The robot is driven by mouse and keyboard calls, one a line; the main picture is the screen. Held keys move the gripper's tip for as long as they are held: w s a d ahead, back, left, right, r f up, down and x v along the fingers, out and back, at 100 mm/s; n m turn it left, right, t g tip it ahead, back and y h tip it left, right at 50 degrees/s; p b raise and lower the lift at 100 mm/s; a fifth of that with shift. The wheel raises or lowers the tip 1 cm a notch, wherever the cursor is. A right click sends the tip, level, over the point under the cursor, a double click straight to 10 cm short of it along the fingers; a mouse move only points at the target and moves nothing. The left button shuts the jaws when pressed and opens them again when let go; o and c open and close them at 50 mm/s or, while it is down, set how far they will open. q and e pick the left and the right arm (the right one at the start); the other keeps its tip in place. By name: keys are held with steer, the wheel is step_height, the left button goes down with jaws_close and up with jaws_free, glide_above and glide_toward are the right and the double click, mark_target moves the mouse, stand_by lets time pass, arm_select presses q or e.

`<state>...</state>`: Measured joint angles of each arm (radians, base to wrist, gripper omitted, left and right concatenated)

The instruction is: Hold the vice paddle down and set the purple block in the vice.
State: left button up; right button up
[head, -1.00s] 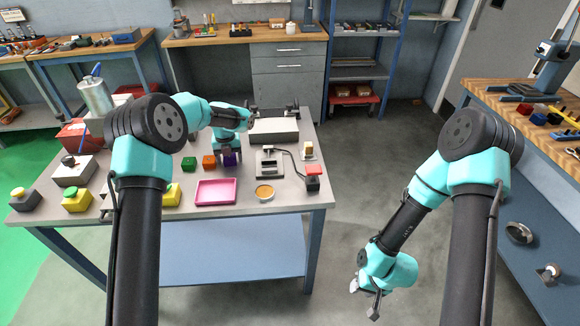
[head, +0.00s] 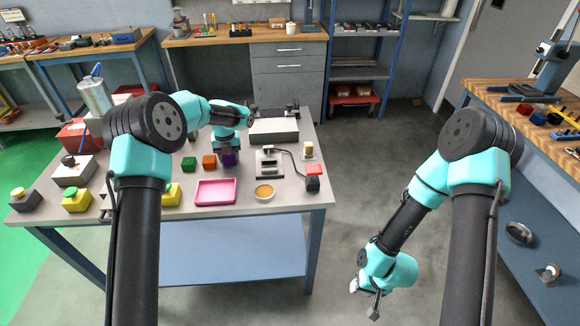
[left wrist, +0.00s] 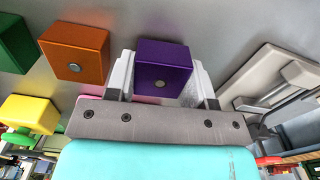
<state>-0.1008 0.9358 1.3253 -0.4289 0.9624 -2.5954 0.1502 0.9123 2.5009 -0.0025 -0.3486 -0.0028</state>
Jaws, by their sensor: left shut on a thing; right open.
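The purple block (head: 229,159) stands on the cart top beside the orange block. My left gripper (head: 229,154) is above it, pointing down, its fingers shut on the block's sides. In the left wrist view the purple block (left wrist: 163,66) sits between the two pale fingers. The vice (head: 268,163) is on the cart to the right of the block, and its edge shows in the left wrist view (left wrist: 275,85). A cable joins it to a dark box with a red top (head: 313,170), seemingly the paddle. My right gripper (head: 367,301) is open and empty, off the cart's right side.
An orange block (head: 209,162) and a green block (head: 189,164) are left of the purple one. A pink tray (head: 216,192) and a round dish (head: 264,192) lie near the front edge. A grey box (head: 274,131) stands behind the vice.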

arm_select(q)
steer(key=shift+r, duration=4.15)
steer(key=shift+d, duration=0.1)
steer(key=s+d+r+m, duration=0.1)
steer(key=s+d+r, duration=0.15)
steer(key=d, duration=1.15)
steer(key=f, duration=0.4)
steer(key=shift+w+d+f, duration=0.1)
steer(key=shift+d+f, duration=0.15)
steer(key=shift+d, duration=0.05)
steer(key=shift+f, duration=0.55)
